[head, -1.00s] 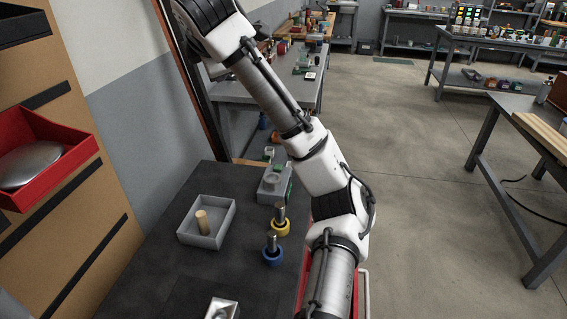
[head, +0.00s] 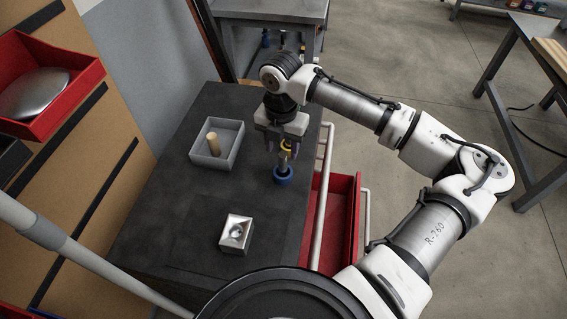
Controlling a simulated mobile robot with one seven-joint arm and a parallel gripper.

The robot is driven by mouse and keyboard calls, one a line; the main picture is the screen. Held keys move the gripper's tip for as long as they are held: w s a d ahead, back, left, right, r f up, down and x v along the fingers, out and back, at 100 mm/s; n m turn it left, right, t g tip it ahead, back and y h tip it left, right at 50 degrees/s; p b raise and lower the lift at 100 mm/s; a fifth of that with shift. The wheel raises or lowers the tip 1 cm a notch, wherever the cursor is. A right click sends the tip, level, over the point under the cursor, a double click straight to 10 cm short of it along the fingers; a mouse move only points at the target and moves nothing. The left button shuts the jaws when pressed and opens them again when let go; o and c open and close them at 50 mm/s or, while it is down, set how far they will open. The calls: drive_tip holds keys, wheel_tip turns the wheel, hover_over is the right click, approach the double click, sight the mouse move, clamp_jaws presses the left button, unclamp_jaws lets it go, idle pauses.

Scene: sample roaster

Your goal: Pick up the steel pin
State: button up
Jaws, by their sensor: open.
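A steel pin (head: 283,161) stands upright in a blue collar (head: 283,176) on the dark bench top. A yellow collar (head: 286,146) stands just behind it, and its own pin is hidden by my gripper. My gripper (head: 283,149) points down over the two collars, with its fingers apart and nothing seen held between them. In the picture its fingertips lie close above the pin in the blue collar. I cannot tell whether they touch either pin.
A grey tray (head: 196,160) with a wooden peg (head: 213,144) stands left of my gripper. A small metal box with a hollow (head: 236,233) lies nearer. A red drawer (head: 340,212) and pale rails are beside the bench's right edge. The bench between is clear.

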sight(283, 162)
drive_tip(key=f, duration=0.2)
drive_tip(key=f+p, duration=0.1)
drive_tip(key=f, duration=0.4)
drive_tip(key=shift+w+d+f+p, duration=0.1)
drive_tip(key=shift+w+d+p, duration=0.05)
drive_tip(key=shift+w+p, duration=0.15)
drive_tip(key=shift+c, duration=0.3)
clamp_jaws()
